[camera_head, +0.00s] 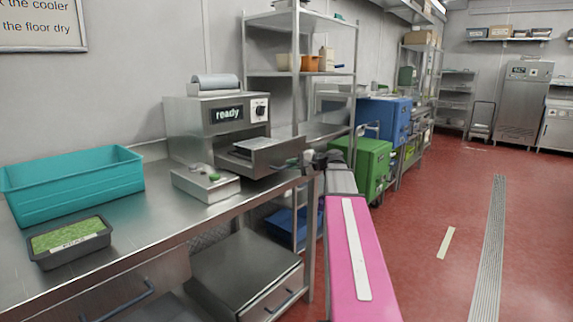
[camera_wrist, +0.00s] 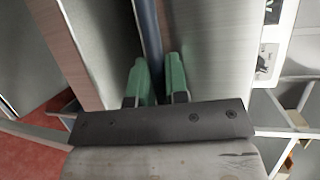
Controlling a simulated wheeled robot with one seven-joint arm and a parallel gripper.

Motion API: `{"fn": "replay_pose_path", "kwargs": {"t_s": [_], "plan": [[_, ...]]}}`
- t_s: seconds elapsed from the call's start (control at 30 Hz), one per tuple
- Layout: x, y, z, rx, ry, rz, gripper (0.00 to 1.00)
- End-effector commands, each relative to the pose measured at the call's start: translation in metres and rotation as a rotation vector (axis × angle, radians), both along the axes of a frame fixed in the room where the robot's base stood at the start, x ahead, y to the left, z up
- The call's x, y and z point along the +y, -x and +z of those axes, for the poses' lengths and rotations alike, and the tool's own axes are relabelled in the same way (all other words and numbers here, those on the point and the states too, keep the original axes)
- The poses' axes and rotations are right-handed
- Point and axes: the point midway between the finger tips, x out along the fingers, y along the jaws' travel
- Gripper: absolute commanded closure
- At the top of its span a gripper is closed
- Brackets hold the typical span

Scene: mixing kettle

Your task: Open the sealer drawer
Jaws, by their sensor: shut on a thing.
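The sealer (camera_head: 212,130) is a steel box on the bench with a lit "ready" display and a film roll on top. Its drawer (camera_head: 262,157) stands out from the front, with its tray top showing. My gripper (camera_head: 312,158) is at the drawer's front, at the end of my pink arm. In the wrist view the green fingers of my gripper (camera_wrist: 152,82) are on either side of the dark bar handle (camera_wrist: 149,40), shut on it. The fingers' contact is partly hidden in the head view.
A teal bin (camera_head: 75,188) and a tray of green food (camera_head: 68,243) are on the bench at left. A green cabinet (camera_head: 372,168) stands behind my arm. The red floor at right is clear.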

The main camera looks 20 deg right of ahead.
Motion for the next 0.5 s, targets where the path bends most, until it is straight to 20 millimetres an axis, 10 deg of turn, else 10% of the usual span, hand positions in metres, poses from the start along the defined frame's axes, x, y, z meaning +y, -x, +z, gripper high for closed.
{"fn": "replay_pose_path", "kwargs": {"t_s": [0.4,0.5], "plan": [[-0.0016,0.0022,-0.0007,0.002,0.002,0.001,1.0],[-0.0016,0.0021,-0.0006,0.001,0.001,0.001,0.61]]}}
